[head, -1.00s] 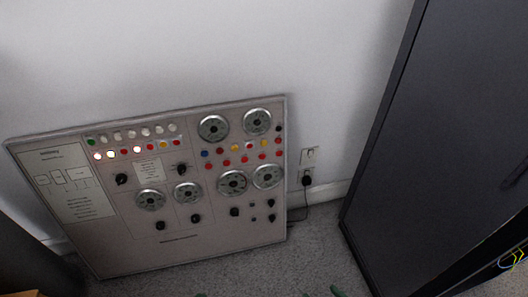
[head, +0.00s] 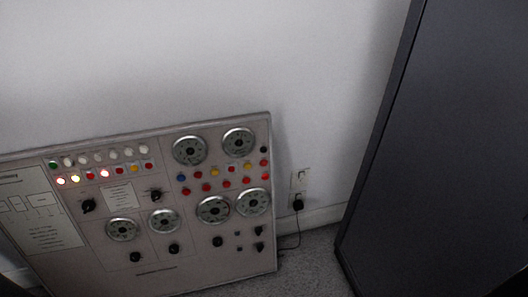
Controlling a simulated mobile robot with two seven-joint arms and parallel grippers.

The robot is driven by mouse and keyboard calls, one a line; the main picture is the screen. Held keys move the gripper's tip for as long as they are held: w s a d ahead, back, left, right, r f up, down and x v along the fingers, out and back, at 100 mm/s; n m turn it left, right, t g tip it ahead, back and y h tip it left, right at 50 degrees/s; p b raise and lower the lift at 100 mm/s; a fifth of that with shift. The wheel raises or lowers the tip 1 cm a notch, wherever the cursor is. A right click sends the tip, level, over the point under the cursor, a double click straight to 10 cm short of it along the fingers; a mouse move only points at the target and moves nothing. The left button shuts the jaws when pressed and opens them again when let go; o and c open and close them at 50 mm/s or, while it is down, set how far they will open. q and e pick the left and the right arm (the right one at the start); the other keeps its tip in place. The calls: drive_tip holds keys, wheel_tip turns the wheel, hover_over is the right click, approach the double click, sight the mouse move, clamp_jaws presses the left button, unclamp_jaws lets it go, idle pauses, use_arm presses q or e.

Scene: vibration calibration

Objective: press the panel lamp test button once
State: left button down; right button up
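A grey control panel (head: 205,258) leans against the wall at the lower left of the head view. It carries round dials, black knobs, a row of pale round buttons with a green one at its left end (head: 54,164), and a row of coloured lamps below. Several lamps in that row, such as the one at its left end (head: 61,181), are lit. More coloured buttons or lamps, red, yellow and blue, sit between the dials at the right. The labels are too small to tell which is the lamp test button. Neither gripper is in view.
A tall dark cabinet (head: 440,150) stands at the right. A wall outlet (head: 299,179) with a black plug and cable is between panel and cabinet. Grey carpet (head: 310,265) shows in the gap between them.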

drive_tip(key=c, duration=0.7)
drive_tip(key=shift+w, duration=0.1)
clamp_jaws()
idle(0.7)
